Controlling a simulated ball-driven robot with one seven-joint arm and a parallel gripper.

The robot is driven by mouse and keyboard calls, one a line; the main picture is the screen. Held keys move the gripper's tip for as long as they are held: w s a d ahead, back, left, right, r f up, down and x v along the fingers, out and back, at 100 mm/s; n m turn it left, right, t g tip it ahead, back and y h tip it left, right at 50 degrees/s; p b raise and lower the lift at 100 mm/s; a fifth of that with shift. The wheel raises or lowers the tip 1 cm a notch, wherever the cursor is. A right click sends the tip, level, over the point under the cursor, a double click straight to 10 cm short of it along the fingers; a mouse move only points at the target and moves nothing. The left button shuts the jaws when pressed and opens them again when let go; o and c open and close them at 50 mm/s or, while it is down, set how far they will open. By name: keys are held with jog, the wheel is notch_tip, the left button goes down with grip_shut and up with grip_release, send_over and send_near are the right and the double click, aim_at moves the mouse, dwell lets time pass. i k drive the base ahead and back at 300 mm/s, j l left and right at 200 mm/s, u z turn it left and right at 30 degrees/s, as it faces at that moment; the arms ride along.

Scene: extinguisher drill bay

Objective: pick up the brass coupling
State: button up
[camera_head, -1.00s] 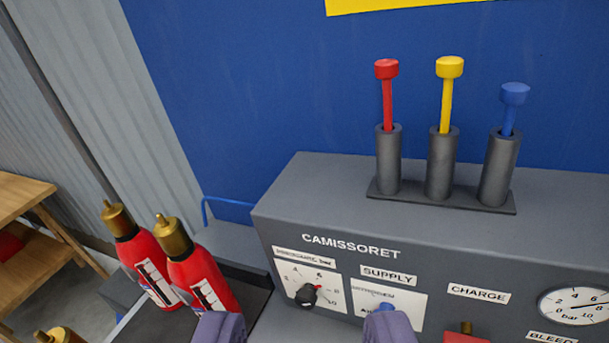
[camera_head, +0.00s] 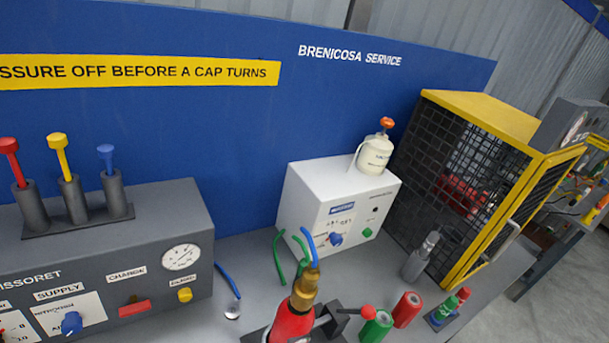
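I see no separate brass coupling that I can make out. The nearest brass-coloured thing is the brass valve top (camera_head: 305,288) on a red extinguisher (camera_head: 291,324), at the bottom centre. The extinguisher stands by a dark clamp (camera_head: 329,327) with a red-knobbed lever (camera_head: 368,312). Whether the clamp grips it I cannot tell. My gripper is out of view, so its fingers and anything between them are hidden.
On the bench are a grey control box (camera_head: 150,240), a white box (camera_head: 315,205) carrying a cream bottle (camera_head: 374,155), a yellow-framed mesh cage (camera_head: 490,165), and green (camera_head: 377,326) and red (camera_head: 407,309) cylinders. Hoses (camera_head: 279,258) stand behind the extinguisher. Bare bench shows left of it.

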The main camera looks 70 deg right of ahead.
aim_at(310, 276)
jog(key=z, duration=1.5)
jog(key=i+j+z, duration=0.25)
jog(key=i+j, duration=0.1)
jog(key=i, duration=0.05)
